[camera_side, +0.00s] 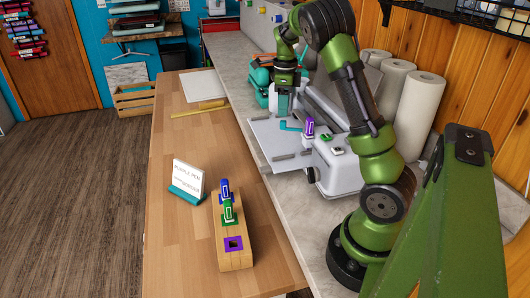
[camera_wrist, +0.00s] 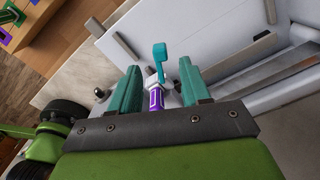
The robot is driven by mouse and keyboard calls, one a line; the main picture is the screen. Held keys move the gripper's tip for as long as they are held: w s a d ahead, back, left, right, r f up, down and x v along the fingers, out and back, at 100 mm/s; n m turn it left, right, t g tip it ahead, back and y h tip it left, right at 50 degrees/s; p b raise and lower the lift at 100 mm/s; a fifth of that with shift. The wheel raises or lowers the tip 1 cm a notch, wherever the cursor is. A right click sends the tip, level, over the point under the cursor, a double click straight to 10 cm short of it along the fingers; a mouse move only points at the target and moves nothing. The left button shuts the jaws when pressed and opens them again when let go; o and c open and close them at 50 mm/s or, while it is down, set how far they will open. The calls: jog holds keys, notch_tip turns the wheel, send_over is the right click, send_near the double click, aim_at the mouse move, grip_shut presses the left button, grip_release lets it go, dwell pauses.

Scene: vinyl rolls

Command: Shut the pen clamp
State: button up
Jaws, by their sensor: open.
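The pen clamp shows as a teal lever (camera_side: 290,126) sticking out to the left of the purple pen on the white machine. In the wrist view the teal lever (camera_wrist: 160,58) stands out past the pen, with a hooked end, and looks swung open. The purple pen (camera_side: 309,127) stands upright at the machine's carriage; it also shows in the wrist view (camera_wrist: 156,99). My gripper (camera_side: 283,103) is open above and behind the clamp in the side view. In the wrist view its teal fingers (camera_wrist: 158,84) are spread either side of the pen, and I cannot tell whether they touch anything.
The white machine (camera_side: 340,172) sits on a grey counter. A wooden block (camera_side: 234,258) holds a blue pen (camera_side: 225,188) and a green pen (camera_side: 229,210), with an empty purple-rimmed slot. A sign (camera_side: 188,180) reads "PURPLE PEN". White rolls (camera_side: 420,115) stand behind the machine.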

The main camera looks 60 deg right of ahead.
aim_at(283, 121)
jog(key=shift+f, duration=2.4)
grip_shut()
